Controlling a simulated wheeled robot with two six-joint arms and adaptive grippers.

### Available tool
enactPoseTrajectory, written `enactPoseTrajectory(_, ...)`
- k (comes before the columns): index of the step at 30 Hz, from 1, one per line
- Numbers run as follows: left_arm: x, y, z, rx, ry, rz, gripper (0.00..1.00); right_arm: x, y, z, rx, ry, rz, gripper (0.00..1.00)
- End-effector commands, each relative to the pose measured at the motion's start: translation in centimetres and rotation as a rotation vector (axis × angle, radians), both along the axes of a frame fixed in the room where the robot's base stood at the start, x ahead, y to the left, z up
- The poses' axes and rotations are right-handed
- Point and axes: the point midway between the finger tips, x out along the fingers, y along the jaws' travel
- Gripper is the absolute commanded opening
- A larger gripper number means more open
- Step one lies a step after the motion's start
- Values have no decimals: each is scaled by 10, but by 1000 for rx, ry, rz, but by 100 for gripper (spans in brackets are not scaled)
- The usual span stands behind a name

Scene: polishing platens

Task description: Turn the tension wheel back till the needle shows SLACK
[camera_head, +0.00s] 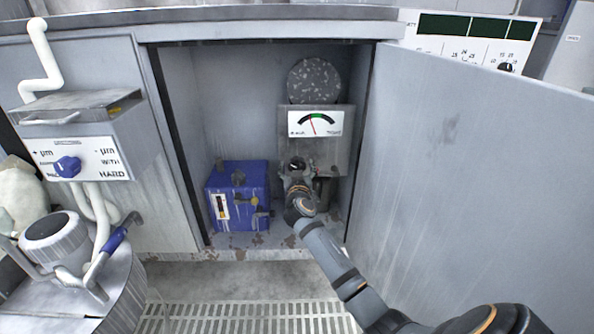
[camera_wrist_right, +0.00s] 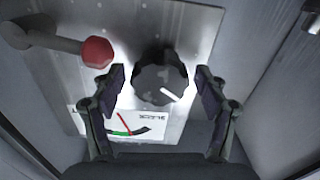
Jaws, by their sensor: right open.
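The tension wheel, a dark speckled knob (camera_wrist_right: 158,84) with a white pointer mark, sits on a metal panel between my right gripper's fingers in the right wrist view. My right gripper (camera_wrist_right: 162,92) is open, with a finger on either side of the wheel and small gaps to both. In the head view my right gripper (camera_head: 298,172) reaches into the cabinet below the gauge (camera_head: 315,124). The gauge's red needle stands left of the middle, short of the left end. The gauge also shows in the wrist view (camera_wrist_right: 122,126), turned around and partly cut by my gripper. My left gripper is not in view.
A red-knobbed lever (camera_wrist_right: 97,52) sticks out beside the wheel. A blue box (camera_head: 238,195) stands left on the cabinet floor. The open door (camera_head: 470,170) bounds the right side. A speckled dark disc (camera_head: 314,80) is above the gauge box.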

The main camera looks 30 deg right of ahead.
Motion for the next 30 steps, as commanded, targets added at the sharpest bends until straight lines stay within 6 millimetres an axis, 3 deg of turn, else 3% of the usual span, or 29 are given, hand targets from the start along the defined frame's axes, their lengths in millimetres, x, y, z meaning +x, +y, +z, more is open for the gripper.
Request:
enactPoseTrajectory(10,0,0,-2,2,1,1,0,5,-4,1,0,0,0,74)
enactPoseTrajectory(22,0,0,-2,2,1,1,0,5,-3,0,0,0,0,19)
enactPoseTrajectory(30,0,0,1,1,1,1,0,5,-3,1,-29,18,1,19)
